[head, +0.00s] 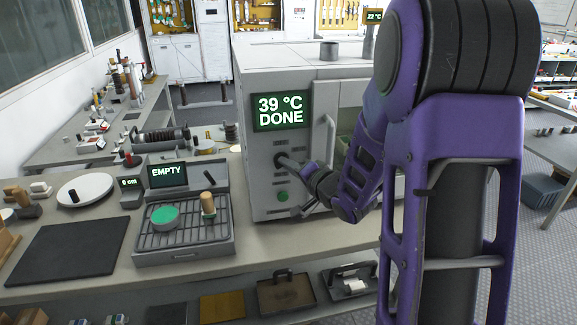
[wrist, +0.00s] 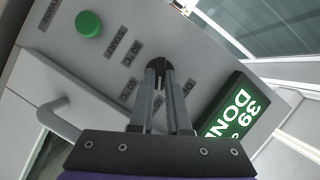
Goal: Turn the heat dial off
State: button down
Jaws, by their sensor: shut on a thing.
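The oven (head: 290,110) is a grey box on the bench, with a lit display (head: 281,110) reading "39 °C DONE". Its dark heat dial (head: 281,159) is on the front panel below the display. My gripper (head: 284,161) reaches the panel from the right and is shut on the dial. In the wrist view the two fingers close on the dark dial (wrist: 159,66), with temperature labels around it. The fingers hide part of the dial and some labels, so I cannot read its setting.
A green start button (head: 282,196) is below the dial, and the oven door handle (head: 328,135) is to its right. A grey tray unit (head: 184,252) with an "EMPTY" display (head: 167,175) stands left of the oven. A black mat (head: 65,247) lies further left.

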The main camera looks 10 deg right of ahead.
jog(key=shift+a+n, duration=0.1)
jog(key=shift+n, duration=0.2)
jog(key=n+h+b, duration=0.1)
jog(key=n+b, duration=0.1)
jog(key=b, duration=0.1)
jog(key=n+h+b, duration=0.2)
jog(key=b, duration=0.1)
jog(key=a+n+g+h+b, duration=0.1)
jog(key=n+h+b, duration=0.1)
jog(key=n+b, duration=0.1)
jog(key=shift+r, duration=0.15)
dwell(0.3)
jog(key=shift+d+r+n+b, duration=0.1)
jog(key=shift+n+b, duration=0.4)
jog(key=shift+b, duration=0.2)
jog(key=c, duration=0.9)
grip_release()
jog(key=shift+s, duration=0.1)
